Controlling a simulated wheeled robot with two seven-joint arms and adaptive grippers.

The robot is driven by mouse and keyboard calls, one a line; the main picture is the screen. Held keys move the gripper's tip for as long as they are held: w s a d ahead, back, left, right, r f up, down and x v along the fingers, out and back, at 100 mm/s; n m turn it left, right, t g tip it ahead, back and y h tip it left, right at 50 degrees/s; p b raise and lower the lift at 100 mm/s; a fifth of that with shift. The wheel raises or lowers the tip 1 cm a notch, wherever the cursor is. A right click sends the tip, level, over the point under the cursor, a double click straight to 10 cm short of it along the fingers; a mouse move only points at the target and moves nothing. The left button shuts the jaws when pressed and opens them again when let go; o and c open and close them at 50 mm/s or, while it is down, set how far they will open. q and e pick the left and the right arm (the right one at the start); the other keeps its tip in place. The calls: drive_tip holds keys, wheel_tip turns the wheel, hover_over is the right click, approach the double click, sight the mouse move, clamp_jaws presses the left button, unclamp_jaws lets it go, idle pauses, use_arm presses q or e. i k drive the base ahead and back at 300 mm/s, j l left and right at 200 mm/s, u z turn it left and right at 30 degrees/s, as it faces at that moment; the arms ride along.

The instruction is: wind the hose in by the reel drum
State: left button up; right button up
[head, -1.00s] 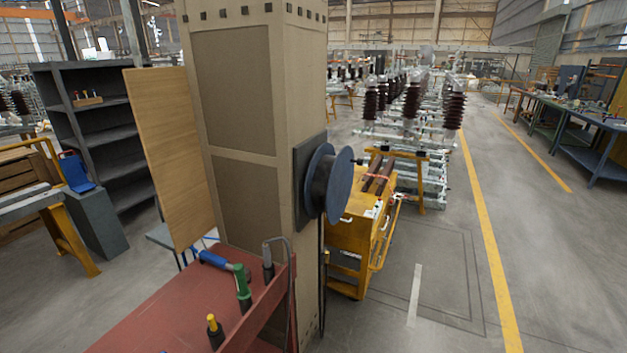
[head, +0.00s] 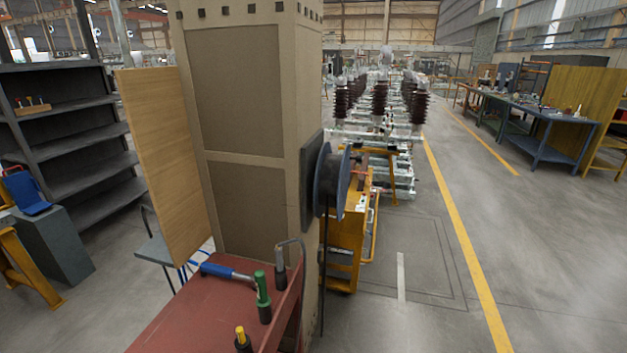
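The reel drum (head: 333,182) is a dark blue-grey disc-sided drum. It is mounted on a dark plate (head: 309,180) on the right side face of a tan pillar. The dark hose (head: 323,285) hangs down from the drum along the pillar toward the floor. Its lower end is hard to make out. Neither of my grippers shows in the head view.
A red bench (head: 205,310) with several upright tools stands in front of the pillar (head: 238,100). A yellow cart (head: 345,240) stands behind the drum. A wooden board (head: 165,160) and dark shelves (head: 85,150) are at left.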

sight(332, 178)
drive_tip(key=i+l, duration=0.1)
drive_tip(key=l, duration=0.2)
drive_tip(key=i+l, duration=0.15)
drive_tip(key=l, duration=0.2)
drive_tip(key=i+l, duration=0.1)
drive_tip(key=l, duration=0.2)
drive_tip(key=i+l, duration=0.1)
drive_tip(key=l, duration=0.25)
